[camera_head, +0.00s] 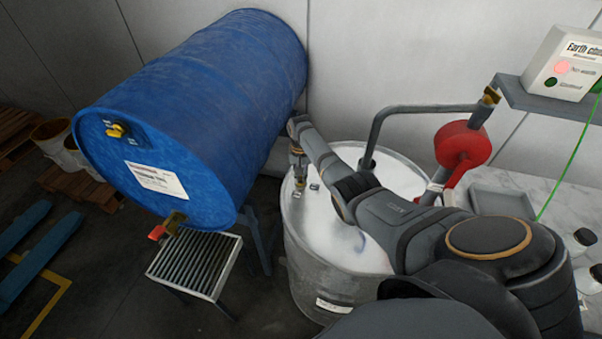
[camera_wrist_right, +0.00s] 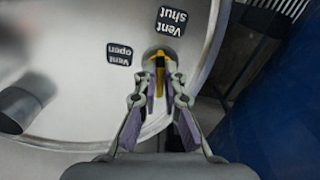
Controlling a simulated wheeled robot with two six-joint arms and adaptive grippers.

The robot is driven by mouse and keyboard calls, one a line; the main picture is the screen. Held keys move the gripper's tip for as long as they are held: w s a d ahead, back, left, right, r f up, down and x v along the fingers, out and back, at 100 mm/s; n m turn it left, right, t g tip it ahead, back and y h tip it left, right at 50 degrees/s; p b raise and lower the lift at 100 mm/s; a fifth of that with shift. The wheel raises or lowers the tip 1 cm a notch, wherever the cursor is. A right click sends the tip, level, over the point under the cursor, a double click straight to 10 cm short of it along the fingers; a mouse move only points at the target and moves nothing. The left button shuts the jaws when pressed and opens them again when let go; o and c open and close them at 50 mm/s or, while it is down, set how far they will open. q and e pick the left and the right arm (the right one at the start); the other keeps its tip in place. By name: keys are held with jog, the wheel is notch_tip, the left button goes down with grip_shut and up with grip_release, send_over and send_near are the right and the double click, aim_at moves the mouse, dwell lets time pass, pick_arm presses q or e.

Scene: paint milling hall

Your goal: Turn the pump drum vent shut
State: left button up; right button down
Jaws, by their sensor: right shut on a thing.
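The pump drum (camera_head: 330,262) is a pale metal drum with a white lid, right of the blue drum. Its vent has a yellow handle (camera_wrist_right: 159,66) near the lid's rim in the right wrist view. My right gripper (camera_head: 299,178) reaches down onto the vent; in the right wrist view the gripper (camera_wrist_right: 160,80) is shut on the yellow handle. A "Vent shut" label (camera_wrist_right: 172,21) lies just beyond the handle and a "Vent open" label (camera_wrist_right: 119,54) to its left. The fingers partly hide the handle, so I cannot tell exactly which label it points to. My left gripper is not in view.
A large blue drum (camera_head: 205,95) lies on a stand to the left, with a slatted grate (camera_head: 195,263) under its tap. A red pump part (camera_head: 461,146) with a grey pipe rises at the lid's right. An earth box (camera_head: 566,62) sits on a shelf at the right.

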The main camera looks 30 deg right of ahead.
jog(key=shift+w+m+p, duration=0.1)
jog(key=shift+m+p, duration=0.2)
jog(key=shift+m, duration=0.9)
jog(key=c, duration=1.5)
grip_release()
jog(key=shift+a, duration=0.1)
jog(key=shift+o, duration=0.2)
jog(key=shift+r, duration=0.1)
notch_tip(320, 180, up, 12)
